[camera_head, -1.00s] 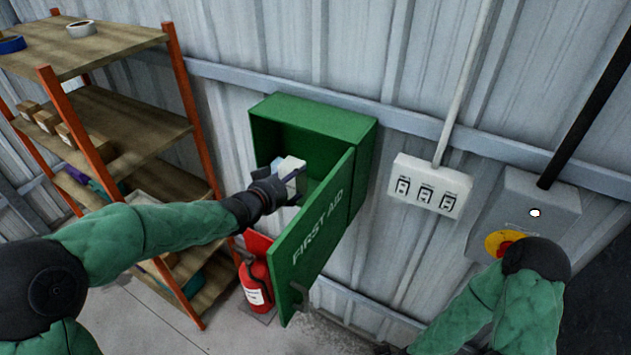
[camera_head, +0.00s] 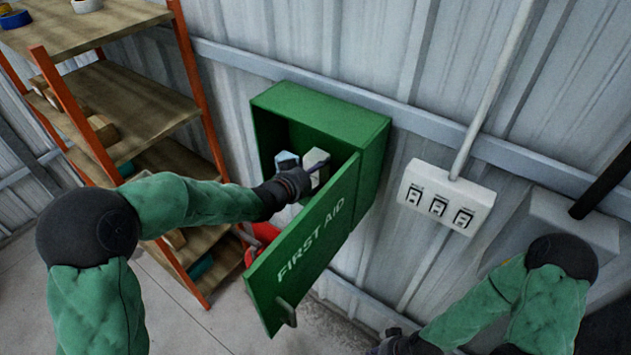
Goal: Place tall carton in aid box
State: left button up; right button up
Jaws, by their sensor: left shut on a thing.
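The green first aid box (camera_head: 345,113) hangs on the wall with its door (camera_head: 305,245) swung open toward me. My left gripper (camera_head: 308,176) is at the opening, above the door's upper edge, shut on a pale tall carton (camera_head: 316,158). The carton is at or just inside the opening, and its lower part is hidden by the gripper and door. A bluish item (camera_head: 287,160) shows beside it, to the left, within the box. My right gripper (camera_head: 396,345) is low at the bottom edge, dark and partly cut off; its fingers are unclear.
A wooden shelf rack (camera_head: 140,100) with orange posts stands at left, holding tape rolls and small boxes. A red extinguisher (camera_head: 262,234) is partly behind the door. A white switch panel (camera_head: 443,200) and a grey box (camera_head: 575,222) are on the wall at right.

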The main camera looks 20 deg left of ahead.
aim_at(314, 182)
pick_arm(q)
jog(key=shift+f, duration=1.7)
jog(key=shift+s, duration=0.1)
jog(key=shift+f+b, duration=0.2)
jog(key=shift+b, duration=0.1)
jog(key=o, duration=1.3)
jog(key=shift+c, duration=0.2)
jog(key=shift+r, duration=0.1)
